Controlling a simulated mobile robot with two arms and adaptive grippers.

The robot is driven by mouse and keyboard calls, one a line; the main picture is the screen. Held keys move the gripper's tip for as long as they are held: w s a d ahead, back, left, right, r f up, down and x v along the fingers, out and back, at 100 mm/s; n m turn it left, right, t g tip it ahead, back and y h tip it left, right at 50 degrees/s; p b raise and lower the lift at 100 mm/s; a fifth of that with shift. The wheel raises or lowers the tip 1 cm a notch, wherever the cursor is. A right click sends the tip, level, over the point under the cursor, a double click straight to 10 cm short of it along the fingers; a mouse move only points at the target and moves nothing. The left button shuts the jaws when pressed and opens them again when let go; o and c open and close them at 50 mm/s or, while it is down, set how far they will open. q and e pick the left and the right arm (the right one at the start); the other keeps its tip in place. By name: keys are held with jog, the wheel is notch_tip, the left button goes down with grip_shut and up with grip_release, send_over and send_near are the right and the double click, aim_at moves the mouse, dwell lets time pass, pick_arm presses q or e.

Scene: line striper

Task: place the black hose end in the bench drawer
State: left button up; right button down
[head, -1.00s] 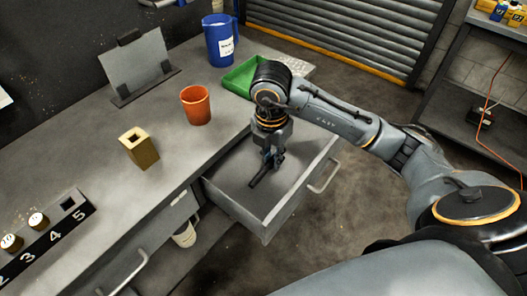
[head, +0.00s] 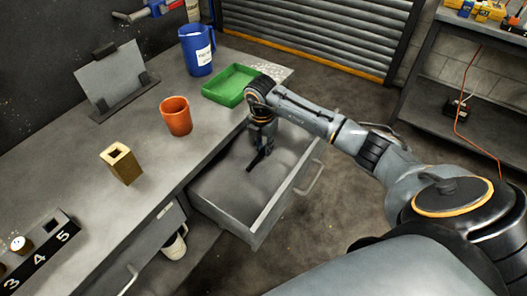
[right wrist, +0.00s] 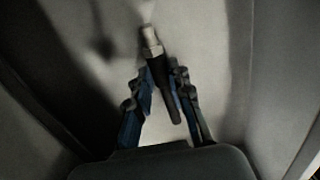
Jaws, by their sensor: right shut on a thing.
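The bench drawer (head: 222,207) is pulled out under the bench top, at the middle of the head view. My right gripper (head: 264,146) is over the drawer's far part, pointing down, shut on the black hose end (head: 255,161). In the right wrist view the hose end (right wrist: 166,88) sits between the two fingers of the right gripper (right wrist: 163,84); its metal fitting points away from the palm. The pale surface behind it appears to be the drawer's inside. I cannot tell whether the hose end touches the drawer floor. My left gripper is out of view.
On the bench top stand a green tray (head: 232,86), a blue jug (head: 197,50), an orange cup (head: 175,116), a brass-coloured block (head: 121,163) and a numbered rack (head: 40,250). The bench edge runs close beside my right gripper. A shelf (head: 475,95) stands at right.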

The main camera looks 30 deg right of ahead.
aim_at(262, 152)
notch_tip(262, 152, down, 3)
jog(key=shift+r, duration=0.15)
jog(key=shift+a, duration=0.1)
jog(key=c, duration=1.2)
grip_release()
notch_tip(262, 152, up, 12)
jog(key=shift+s+a, duration=0.25)
jog(key=shift+a, duration=0.1)
